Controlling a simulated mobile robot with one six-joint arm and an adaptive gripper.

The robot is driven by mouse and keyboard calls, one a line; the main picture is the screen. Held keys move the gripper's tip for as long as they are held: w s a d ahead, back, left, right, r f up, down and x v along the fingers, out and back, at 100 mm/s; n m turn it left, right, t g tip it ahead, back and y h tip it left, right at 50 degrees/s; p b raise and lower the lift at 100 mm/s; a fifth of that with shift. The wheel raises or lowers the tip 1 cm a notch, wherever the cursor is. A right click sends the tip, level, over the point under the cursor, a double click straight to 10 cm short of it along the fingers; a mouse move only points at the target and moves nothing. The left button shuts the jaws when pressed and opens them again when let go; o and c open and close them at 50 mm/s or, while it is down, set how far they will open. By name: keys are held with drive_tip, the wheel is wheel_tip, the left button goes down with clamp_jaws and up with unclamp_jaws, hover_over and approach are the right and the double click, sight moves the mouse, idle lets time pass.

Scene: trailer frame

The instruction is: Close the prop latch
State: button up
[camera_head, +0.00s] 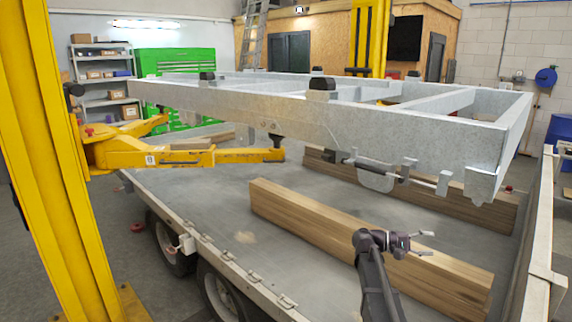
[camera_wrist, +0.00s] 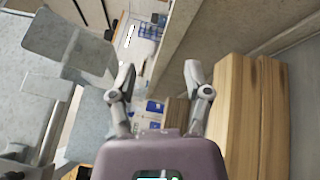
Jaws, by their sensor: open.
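A grey galvanized trailer frame (camera_head: 420,128) is raised above a flatbed. Under its near beam hang a rod and bracket assembly (camera_head: 400,178) and a rounded grey plate (camera_head: 376,181). Which of these parts is the prop latch I cannot tell for sure. My gripper (camera_head: 427,243) is open and empty, below and apart from this hardware, above a long timber beam. In the wrist view my gripper's two fingers (camera_wrist: 159,68) are spread with nothing between them. Grey metal brackets (camera_wrist: 60,45) show at the left of that view, beside the fingers and not touched.
A thick timber beam (camera_head: 340,230) lies on the flatbed (camera_head: 200,185) just behind my arm; another (camera_head: 455,205) lies farther back. Timber also shows in the wrist view (camera_wrist: 235,120). A yellow lift arm (camera_head: 220,157) reaches under the frame at left. A side rail (camera_head: 545,250) bounds the right.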

drive_tip(key=s+a+f+t+y+p, duration=0.1)
drive_tip(key=s+a+f+t+y, duration=0.1)
drive_tip(key=s+a+f+y, duration=0.4)
drive_tip(key=s+a+f+t+y, duration=0.1)
drive_tip(key=s+a+f+y, duration=0.15)
drive_tip(key=f, duration=0.45)
drive_tip(key=s+a+f+t+y, duration=0.1)
drive_tip(key=s+a+f+y, duration=0.1)
drive_tip(key=s+a+y, duration=0.2)
drive_tip(key=s+a+f+t+y+p, duration=0.1)
drive_tip(key=s+a+f+y, duration=0.2)
drive_tip(key=a, duration=0.8)
drive_tip(key=s+y, duration=0.2)
drive_tip(key=y, duration=0.1)
drive_tip(key=shift+a, duration=0.25)
